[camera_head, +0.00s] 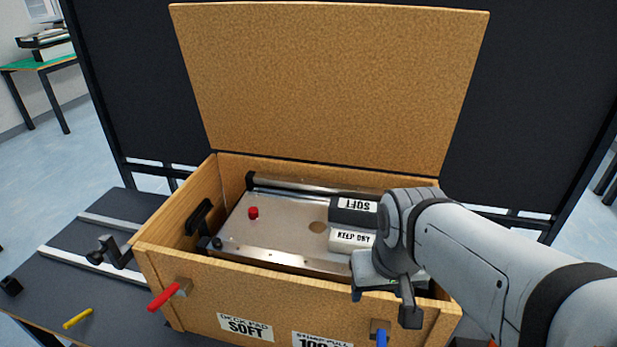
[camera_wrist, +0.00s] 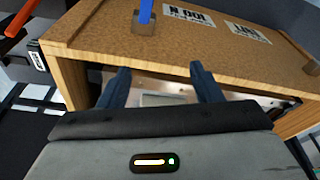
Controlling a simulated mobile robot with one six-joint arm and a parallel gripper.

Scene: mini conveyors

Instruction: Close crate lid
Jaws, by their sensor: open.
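The wooden crate (camera_head: 205,300) stands on a dark bench. Its lid (camera_head: 330,80) is open and stands up at the back edge, leaning slightly away. My gripper (camera_head: 383,297) is at the crate's front right, over the front wall and well below the lid's top edge. In the wrist view my gripper (camera_wrist: 160,70) has its two dark fingers apart with nothing between them, and the crate's front wall (camera_wrist: 190,50) shows beyond them. My forearm and wrist hide the crate's right side and part of its contents.
Inside the crate lies a metal conveyor unit (camera_head: 270,230) with a red button and labelled packs. A red handle (camera_head: 163,297) and a blue handle (camera_head: 381,338) stick out from the front. A dark panel (camera_head: 545,90) stands behind the lid. A yellow rod (camera_head: 77,318) lies at left.

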